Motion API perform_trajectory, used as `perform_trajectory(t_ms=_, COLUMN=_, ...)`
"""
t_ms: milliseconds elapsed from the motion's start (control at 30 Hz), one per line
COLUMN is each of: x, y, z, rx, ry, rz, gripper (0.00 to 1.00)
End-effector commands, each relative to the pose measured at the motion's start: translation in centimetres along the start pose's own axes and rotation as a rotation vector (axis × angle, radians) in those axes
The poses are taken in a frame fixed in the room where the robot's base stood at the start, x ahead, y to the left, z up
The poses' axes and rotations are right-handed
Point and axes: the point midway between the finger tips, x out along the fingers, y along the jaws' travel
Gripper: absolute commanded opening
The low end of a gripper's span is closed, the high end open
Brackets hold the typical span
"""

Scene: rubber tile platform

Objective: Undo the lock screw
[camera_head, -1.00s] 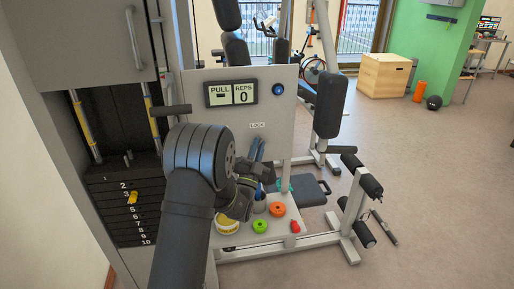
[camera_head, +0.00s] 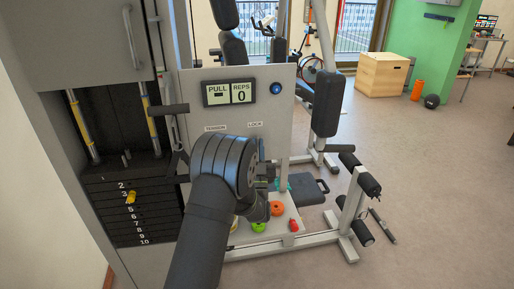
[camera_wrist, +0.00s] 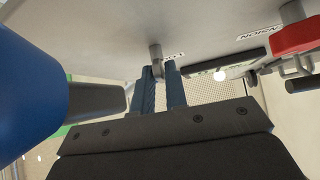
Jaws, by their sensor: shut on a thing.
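The lock screw (camera_wrist: 155,51) shows in the wrist view as a short grey stem on the panel, beside the upside-down LOCK label. My gripper (camera_wrist: 160,72) has its two blue ribbed fingers shut around the screw's end, which they mostly hide. In the head view the LOCK label (camera_head: 255,124) is on the light panel, right of the TENSION label (camera_head: 215,128). My dark arm covers the screw and fingers there.
A red part (camera_wrist: 298,38) sits near the other label in the wrist view. A large blue object (camera_wrist: 30,90) is close at left. The display (camera_head: 229,92) and blue button (camera_head: 277,89) are above LOCK. Orange (camera_head: 277,208) and green (camera_head: 258,227) pieces lie on the base below.

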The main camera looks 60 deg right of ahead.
Motion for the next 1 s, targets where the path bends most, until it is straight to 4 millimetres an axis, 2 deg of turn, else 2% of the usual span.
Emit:
perform_trajectory(t_ms=233, x=0.0, y=0.0, z=0.0, rx=0.000, ry=0.001, rz=0.001, gripper=0.00)
perform_trajectory(t_ms=267, x=0.0, y=0.0, z=0.0, rx=0.000, ry=0.001, rz=0.001, gripper=0.16)
perform_trajectory(t_ms=333, x=0.0, y=0.0, z=0.0, rx=0.000, ry=0.001, rz=0.001, gripper=0.29)
perform_trajectory(t_ms=667, x=-0.3, y=0.0, z=0.0, rx=0.001, ry=0.000, rz=0.001, gripper=0.29)
perform_trajectory(t_ms=767, x=-1.3, y=0.1, z=0.1, rx=0.001, ry=-0.002, rz=0.002, gripper=0.29)
perform_trajectory(t_ms=1000, x=-6.3, y=0.1, z=0.1, rx=0.001, ry=-0.003, rz=0.004, gripper=0.29)
